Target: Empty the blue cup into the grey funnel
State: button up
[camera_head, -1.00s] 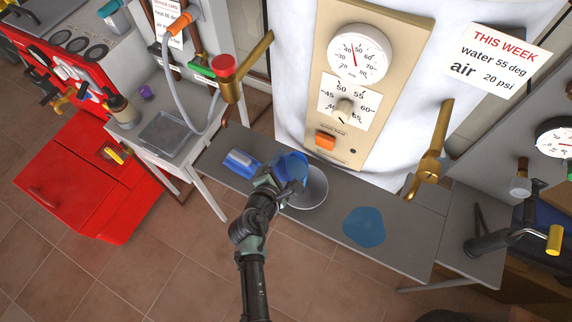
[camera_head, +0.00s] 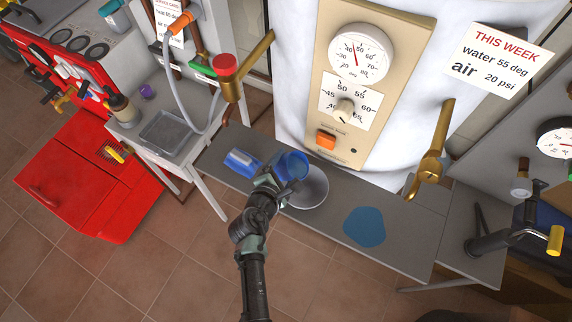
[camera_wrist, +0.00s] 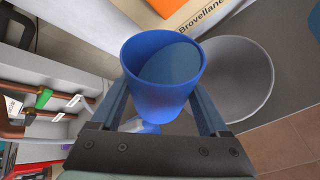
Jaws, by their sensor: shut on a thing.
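My gripper (camera_wrist: 160,115) is shut on the blue cup (camera_wrist: 163,98), with one finger on each side of it. In the head view the blue cup (camera_head: 292,166) is tilted and held at the back left edge of the grey funnel (camera_head: 314,190). In the wrist view a flat blue surface shows inside the cup, and the funnel (camera_wrist: 252,85) lies just to the right of it. The funnel's inside looks grey and empty where it shows. My gripper (camera_head: 280,178) partly hides the cup's lower side in the head view.
The funnel stands on a grey bench (camera_head: 400,222) below the boiler panel (camera_head: 366,80). A blue and white object (camera_head: 241,162) lies left of the cup. A flat blue patch (camera_head: 364,227) is on the bench to the right. A brass lever (camera_head: 432,160) hangs above the bench.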

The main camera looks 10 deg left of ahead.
jog(key=shift+m+y, duration=0.3)
jog(key=shift+m+y+p, duration=0.4)
jog(key=shift+y+p, duration=0.05)
jog(key=shift+y, duration=0.05)
dwell(2.5)
jog(key=shift+f+m+t+y+p, duration=0.25)
jog(key=shift+m+t+y+p, duration=0.15)
jog(key=shift+m+y+p, duration=0.25)
dwell(4.2)
